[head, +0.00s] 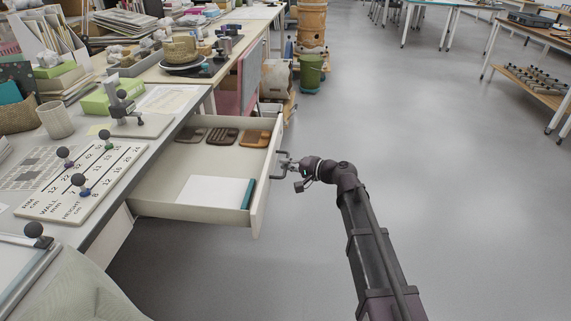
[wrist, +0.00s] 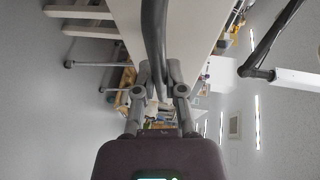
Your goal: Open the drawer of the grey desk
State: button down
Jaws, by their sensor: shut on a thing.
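The drawer (head: 170,206) of the grey desk (head: 105,232) stands pulled well out in the head view. Its front panel (head: 264,190) faces right and carries a dark bar handle. My gripper (head: 284,166) is at that handle, on the outer side of the front panel, and is shut on it. In the wrist view the handle (wrist: 154,45) shows as a dark bar running down between the fingers of my gripper (wrist: 158,88). Inside the drawer lie a white pad with a teal edge (head: 215,191) and several brown combs or tools (head: 222,136) at the back.
On the desk top are a numbered board (head: 82,182) with dark-knobbed pegs, a cup (head: 55,119) and a green box (head: 113,96). Further back stand a green bucket (head: 311,72) and a wooden barrel (head: 311,25). The grey floor (head: 440,160) to the right is clear.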

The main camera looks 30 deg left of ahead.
jog(key=shift+w, duration=0.15)
jog(key=shift+a, duration=0.1)
jog(key=c, duration=0.7)
grip_release()
